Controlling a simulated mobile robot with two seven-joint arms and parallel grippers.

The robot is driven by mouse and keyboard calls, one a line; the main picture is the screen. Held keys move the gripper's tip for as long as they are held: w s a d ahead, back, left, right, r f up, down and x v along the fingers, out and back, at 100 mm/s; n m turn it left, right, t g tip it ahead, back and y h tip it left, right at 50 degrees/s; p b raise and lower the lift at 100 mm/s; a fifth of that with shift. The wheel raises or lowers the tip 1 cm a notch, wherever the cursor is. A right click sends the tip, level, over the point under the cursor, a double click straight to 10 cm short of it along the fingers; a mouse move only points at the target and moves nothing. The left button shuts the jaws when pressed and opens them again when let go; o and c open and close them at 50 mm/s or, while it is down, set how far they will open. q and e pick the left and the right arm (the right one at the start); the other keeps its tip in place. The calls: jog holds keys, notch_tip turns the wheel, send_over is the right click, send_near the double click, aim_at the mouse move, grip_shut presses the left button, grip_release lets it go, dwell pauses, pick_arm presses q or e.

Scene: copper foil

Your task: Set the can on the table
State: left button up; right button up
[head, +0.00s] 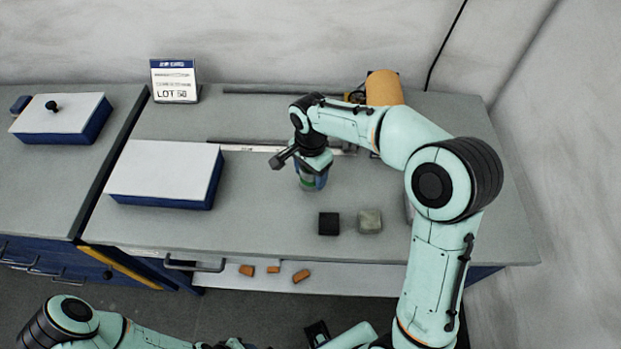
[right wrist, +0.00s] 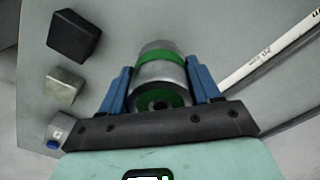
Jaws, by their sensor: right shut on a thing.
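The can (right wrist: 160,75) is a silver cylinder with green bands, seen from its end between the blue fingers in the right wrist view. My right gripper (head: 313,181) is shut on it, pointing down over the grey table (head: 270,222). In the head view the can (head: 308,185) is mostly hidden by the hand and fingers, and a little green shows low between them. It looks upright, at or close to the tabletop; I cannot tell whether it touches. My left arm shows at the bottom left of the head view, but its fingers do not show.
A black cube (head: 329,223) and a grey-green block (head: 369,221) stand just in front of the can. A blue box with a white top (head: 165,170) lies left. A sign (head: 174,82) and an orange cylinder (head: 384,88) stand behind. Orange pieces (head: 301,276) lie in the open drawer.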

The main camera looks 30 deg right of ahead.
aim_at(310, 180)
jog(key=shift+f, duration=1.4)
pick_arm(q)
jog(key=shift+s+f, duration=0.1)
jog(key=shift+f, duration=0.05)
pick_arm(e)
jog(key=shift+f, duration=0.2)
pick_arm(q)
jog(key=shift+f, duration=0.15)
pick_arm(e)
jog(key=o, duration=1.2)
jog(key=shift+r, duration=0.1)
jog(key=shift+r, duration=0.3)
pick_arm(q)
jog(key=shift+w+r+p, duration=0.3)
jog(key=shift+r+p, duration=0.05)
jog(key=shift+r, duration=0.15)
jog(key=shift+w+r+p, duration=0.25)
jog(key=shift+r+p, duration=0.05)
jog(key=shift+r, duration=0.2)
pick_arm(e)
notch_tip(310, 180, up, 12)
jog(key=shift+f, duration=0.15)
